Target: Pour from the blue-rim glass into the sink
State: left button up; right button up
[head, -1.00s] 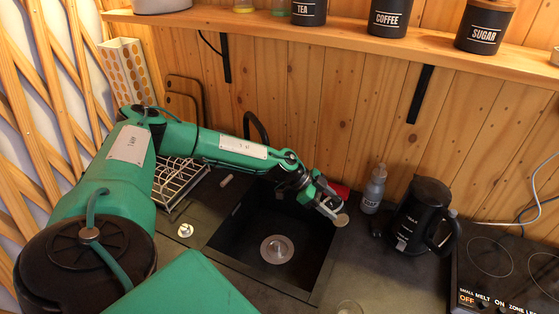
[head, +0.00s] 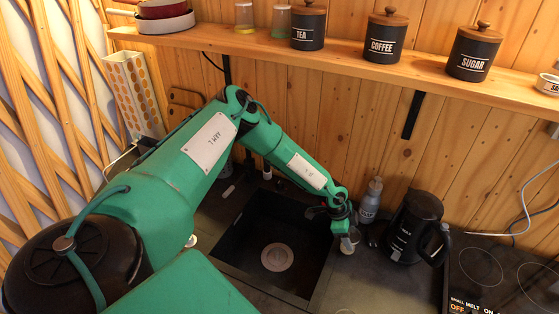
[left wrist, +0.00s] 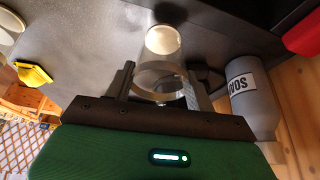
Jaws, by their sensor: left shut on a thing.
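My left gripper (head: 347,236) is at the right edge of the black sink (head: 226,243), next to the counter. It is shut on a clear glass (head: 347,246), which is small and partly hidden in the head view. The left wrist view shows the glass (left wrist: 161,50) between the two fingers of the gripper (left wrist: 163,88). I cannot make out a blue rim on it or see any contents. The sink looks empty, with a round pale drain (head: 277,257) in its floor. My right gripper is not in view.
A grey soap bottle (head: 370,203) stands close beside the gripper, and it also shows in the left wrist view (left wrist: 250,98). A black kettle (head: 415,228) and a hob (head: 500,275) are further right. A wooden shelf (head: 350,62) with canisters runs above.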

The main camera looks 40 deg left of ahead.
pick_arm(q)
jog(key=shift+w+d+y, duration=0.2)
jog(key=shift+d+y, duration=0.1)
jog(key=shift+d, duration=0.25)
jog(key=shift+a, duration=0.1)
jog(key=shift+r, duration=0.55)
notch_tip(320, 180, up, 3)
jog(key=shift+f, duration=0.1)
